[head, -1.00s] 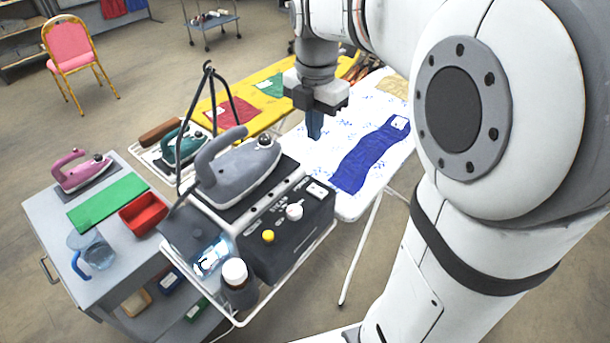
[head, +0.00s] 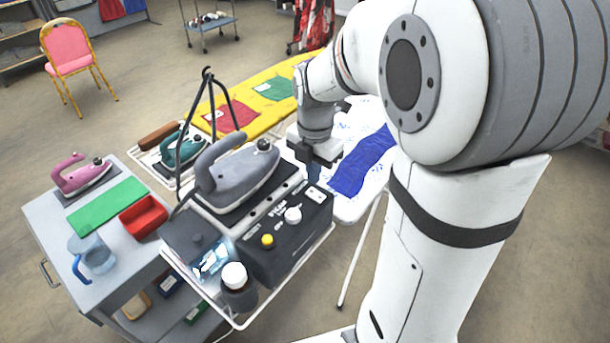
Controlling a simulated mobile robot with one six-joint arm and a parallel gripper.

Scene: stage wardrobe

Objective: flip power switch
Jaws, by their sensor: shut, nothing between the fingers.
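The dark steam station (head: 283,251) sits on a white wire rack in the middle of the head view. Its front panel carries a pale rocker-like switch (head: 314,193) at the right end, a white knob (head: 293,215) and a yellow button (head: 267,240). The switch's position is too small to tell. A grey iron (head: 238,172) rests on top of the station. My gripper (head: 314,176) is shut and empty, pointing down just behind the switch at the station's right end. I cannot tell whether its tip touches the station.
A white-capped bottle (head: 236,281) stands at the rack's front. A grey cart (head: 60,215) at left holds a pink iron (head: 80,175), a red tray (head: 143,217) and a jug (head: 93,255). Ironing boards with a blue cloth (head: 360,165) and a yellow cover (head: 262,92) lie behind.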

